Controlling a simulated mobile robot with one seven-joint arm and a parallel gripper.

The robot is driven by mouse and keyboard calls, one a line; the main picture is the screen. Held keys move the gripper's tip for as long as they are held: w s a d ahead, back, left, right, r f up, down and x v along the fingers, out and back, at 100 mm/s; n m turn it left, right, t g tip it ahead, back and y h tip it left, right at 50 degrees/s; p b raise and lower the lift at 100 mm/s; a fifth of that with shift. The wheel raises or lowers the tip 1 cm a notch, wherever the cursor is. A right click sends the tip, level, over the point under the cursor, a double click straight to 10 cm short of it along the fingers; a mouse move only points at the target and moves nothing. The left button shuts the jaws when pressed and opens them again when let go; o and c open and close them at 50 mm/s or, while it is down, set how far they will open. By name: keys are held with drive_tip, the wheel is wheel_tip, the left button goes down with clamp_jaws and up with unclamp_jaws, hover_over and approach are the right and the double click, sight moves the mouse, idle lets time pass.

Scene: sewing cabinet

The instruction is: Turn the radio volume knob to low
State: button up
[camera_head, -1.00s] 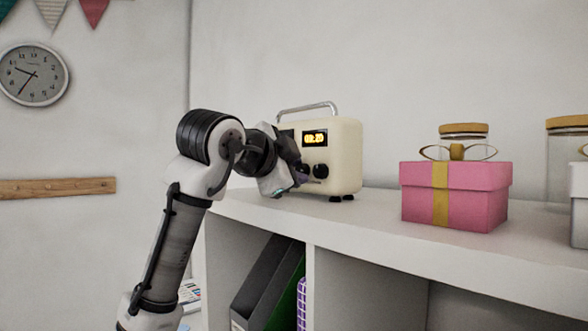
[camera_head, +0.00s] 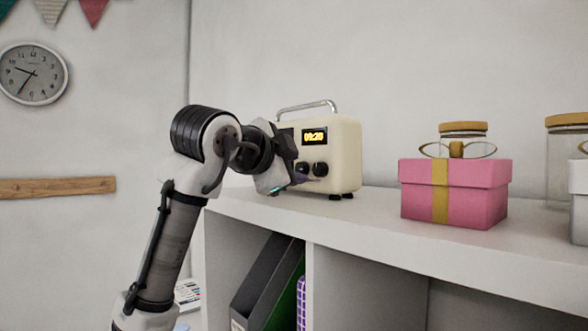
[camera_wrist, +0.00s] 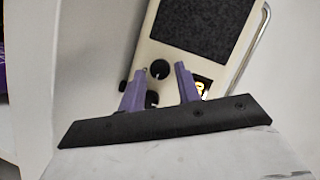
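The cream radio (camera_head: 345,165) with a metal handle stands on the white shelf top. Its front has a lit display (camera_head: 314,137) and two dark knobs, a left knob (camera_head: 302,169) and a right knob (camera_head: 320,169). My gripper (camera_head: 301,179) is at the radio's front, just below and left of the knobs. In the wrist view the radio (camera_wrist: 165,48) lies sideways, and my purple fingers (camera_wrist: 160,70) are spread apart. I cannot tell whether either finger touches a knob.
A pink gift box (camera_head: 468,200) with a gold ribbon stands right of the radio on the shelf top (camera_head: 370,216). A glass jar (camera_head: 560,165) is farther right. Bare shelf lies between radio and box. Folders (camera_head: 268,280) stand in the compartment below.

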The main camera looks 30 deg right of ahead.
drive_tip(key=b+v, duration=0.4)
drive_tip(key=v, duration=0.9)
drive_tip(key=shift+s, duration=0.1)
